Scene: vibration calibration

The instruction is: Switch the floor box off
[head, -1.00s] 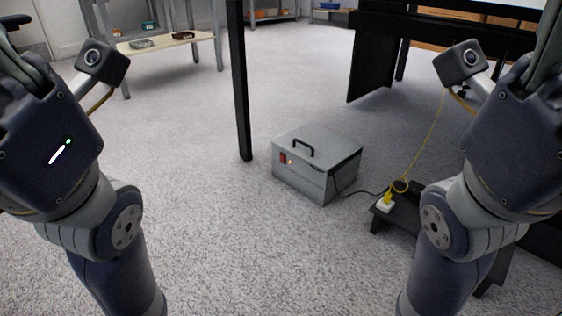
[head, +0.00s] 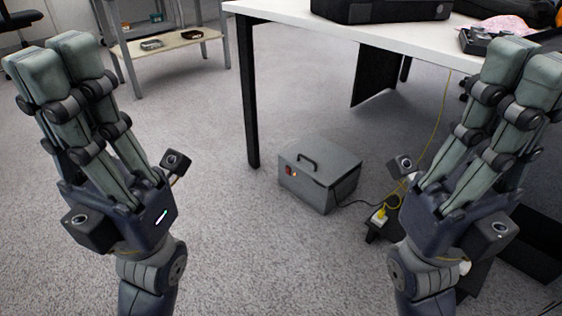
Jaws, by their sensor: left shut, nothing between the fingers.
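The floor box (head: 318,182) is a grey metal box with a dark handle on its lid. It stands on the carpet in the middle of the head view. A small red switch (head: 288,170) is on its left front face, with a small orange light beside it. My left gripper (head: 57,66) points up at the left, shut and empty, well apart from the box. My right gripper (head: 521,72) points up at the right, its fingers side by side and shut with nothing seen between them. It is also apart from the box.
A white table (head: 300,22) with black legs stands behind the box; one leg (head: 251,100) is just left of it. A dark cable runs from the box to a power strip (head: 378,218) with a yellow plug. The carpet left and front of the box is clear.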

